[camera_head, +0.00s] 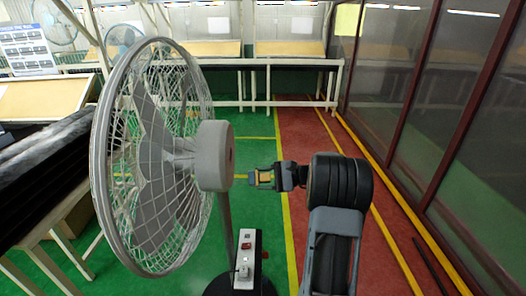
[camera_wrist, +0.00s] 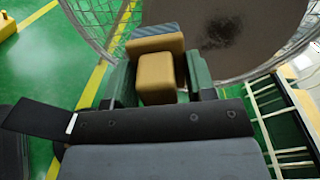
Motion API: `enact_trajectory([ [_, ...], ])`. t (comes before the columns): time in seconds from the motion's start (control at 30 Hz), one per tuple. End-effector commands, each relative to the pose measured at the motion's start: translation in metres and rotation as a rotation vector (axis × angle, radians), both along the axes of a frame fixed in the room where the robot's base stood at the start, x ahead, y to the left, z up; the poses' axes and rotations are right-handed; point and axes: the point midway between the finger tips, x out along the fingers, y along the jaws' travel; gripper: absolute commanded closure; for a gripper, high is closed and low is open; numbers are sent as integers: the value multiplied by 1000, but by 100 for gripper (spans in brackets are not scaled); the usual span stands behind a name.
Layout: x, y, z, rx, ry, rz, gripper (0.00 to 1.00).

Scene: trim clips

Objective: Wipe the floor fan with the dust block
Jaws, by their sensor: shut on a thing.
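The floor fan (camera_head: 213,160) stands at left-centre in the head view, with a grey motor housing, wire cage, pole and a dark base. My gripper (camera_head: 264,179) is just right of the motor housing in the head view. It is shut on the yellow-tan dust block (camera_wrist: 161,77), which sits between the fingers in the wrist view. Beyond the block, the rounded grey back of the fan's motor housing (camera_wrist: 255,45) shows a dark smudge (camera_wrist: 222,30). The block's top edge overlaps the housing in the picture; I cannot tell whether they touch.
A control box (camera_head: 246,255) with switches is on the fan's pole. A table with a dark roll (camera_head: 45,165) is at the left. White-framed benches (camera_head: 290,64) line the back. Glass panels (camera_head: 440,90) close the right side. The green and red floor behind is clear.

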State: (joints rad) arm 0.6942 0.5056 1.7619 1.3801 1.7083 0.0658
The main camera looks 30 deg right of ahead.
Motion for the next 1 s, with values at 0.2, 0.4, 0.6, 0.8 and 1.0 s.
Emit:
enact_trajectory([
  [0.2, -2, -17, 31, 45, -23, -43, 68],
  [0.4, 4, -9, 33, 50, -26, -48, 68],
  [0.6, 14, 8, 33, 50, -27, -48, 68],
  [0.8, 21, 22, 33, 50, -26, -48, 68],
  [1.0, 26, 30, 33, 50, -26, -47, 68],
])
